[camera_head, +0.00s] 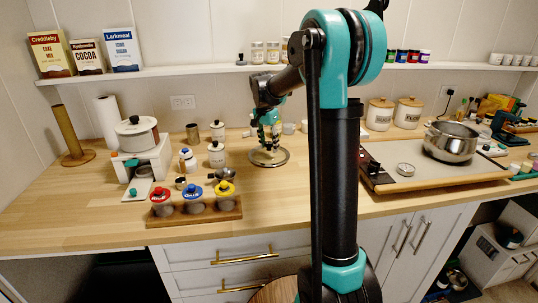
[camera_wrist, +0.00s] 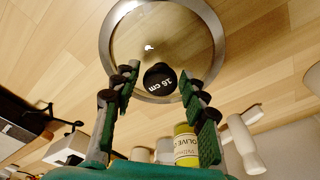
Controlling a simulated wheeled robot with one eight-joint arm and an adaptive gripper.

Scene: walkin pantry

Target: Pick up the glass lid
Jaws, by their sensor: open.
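The glass lid (camera_head: 280,160) lies flat on the wooden counter, a clear disc with a metal rim. My gripper (camera_head: 268,138) points down over the lid. In the wrist view my gripper (camera_wrist: 159,82) is open, with one green-padded finger on each side of the knob. I see gaps between the knob and both fingers. Whether the fingertips touch the glass cannot be told.
A rack of red, blue and yellow-lidded jars (camera_head: 194,210) stands at the counter's front. White canisters (camera_head: 216,155) stand left of the lid. A hob with a steel pot (camera_head: 452,142) is at right. An olive-labelled container (camera_wrist: 187,147) shows behind my right finger.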

